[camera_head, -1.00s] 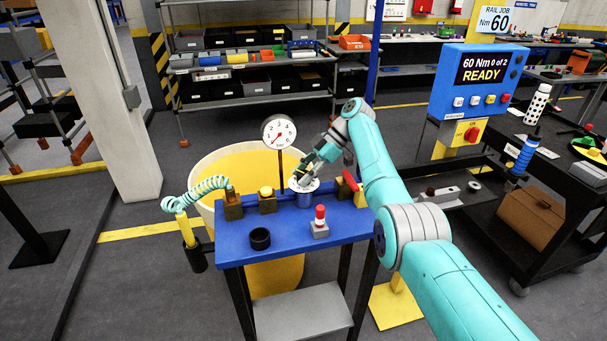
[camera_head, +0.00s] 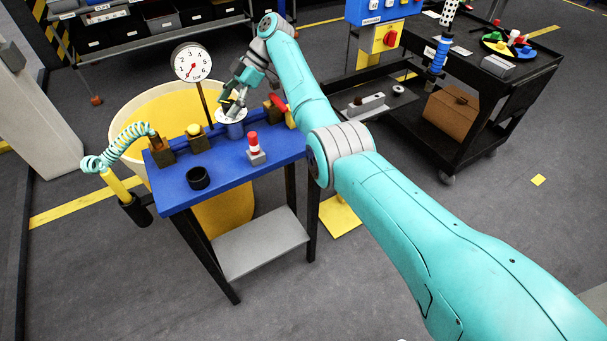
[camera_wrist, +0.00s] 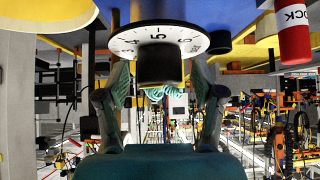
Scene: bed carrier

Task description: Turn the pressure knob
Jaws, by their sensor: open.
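The pressure knob is a black cylinder (camera_wrist: 160,66) on a white numbered dial plate, seen large at the top of the wrist view. In the head view the white dial (camera_head: 231,115) tops a blue body on the blue bench, and my gripper partly hides the knob. My gripper (camera_head: 234,99) is over the dial with its fingers apart. In the wrist view a finger shows on each side of the knob, with visible gaps; contact is not clear. A round pressure gauge (camera_head: 192,62) stands behind, its red needle pointing lower left.
The blue bench (camera_head: 222,169) also bears a black ring (camera_head: 198,178), a red-and-white piece (camera_head: 254,148) and a red-handled part (camera_head: 279,104). A yellow bin (camera_head: 132,116) stands behind. A black cart (camera_head: 480,120) is at right. Floor is clear in front.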

